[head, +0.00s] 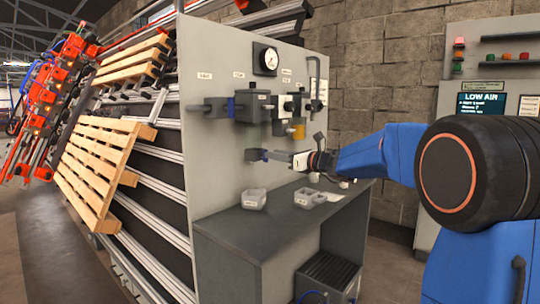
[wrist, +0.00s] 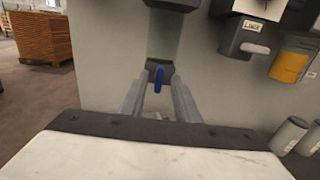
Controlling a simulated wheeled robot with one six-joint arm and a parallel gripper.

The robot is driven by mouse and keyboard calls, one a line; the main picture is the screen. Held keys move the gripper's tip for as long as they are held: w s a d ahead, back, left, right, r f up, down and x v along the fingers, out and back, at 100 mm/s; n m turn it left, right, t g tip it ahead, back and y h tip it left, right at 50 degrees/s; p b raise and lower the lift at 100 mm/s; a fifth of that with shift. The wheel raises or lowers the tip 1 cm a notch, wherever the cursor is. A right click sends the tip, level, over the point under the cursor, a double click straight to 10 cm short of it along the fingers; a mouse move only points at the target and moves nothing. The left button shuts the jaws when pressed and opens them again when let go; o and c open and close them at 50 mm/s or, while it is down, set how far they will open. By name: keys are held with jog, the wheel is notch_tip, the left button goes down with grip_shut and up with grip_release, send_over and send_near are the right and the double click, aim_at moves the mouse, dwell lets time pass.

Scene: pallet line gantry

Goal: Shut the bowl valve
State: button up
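The lever appears upright in that picture. My gripper (wrist: 160,87) is open, with one grey finger on each side of the lever and visible gaps between. I cannot tell whether the fingers reach the lever in depth. In the head view my gripper (head: 258,155) is in front of the grey panel, below the dark regulator block (head: 254,105). The blue lever under the bowl cannot be made out there.
The panel (head: 215,150) carries a gauge (head: 266,60), another blue-handled valve (head: 230,107) and a yellow-orange part (head: 297,131). A screen (head: 482,103) reads LOW AIR. Pallets (head: 95,170) lean at left.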

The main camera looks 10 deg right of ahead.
jog(key=shift+x, duration=1.7)
jog(key=shift+c, duration=0.6)
grip_shut()
jog(key=shift+s+a+f+n, duration=0.15)
jog(key=shift+f+n, duration=0.1)
jog(key=shift+n, duration=2.75)
jog(key=shift+s+a+f+n, duration=0.15)
jog(key=shift+a+f+n, duration=0.05)
jog(key=shift+n, duration=2.8)
jog(key=shift+s+a+f+n, duration=0.15)
jog(key=shift+f+n, duration=0.1)
jog(key=shift+n, duration=2.75)
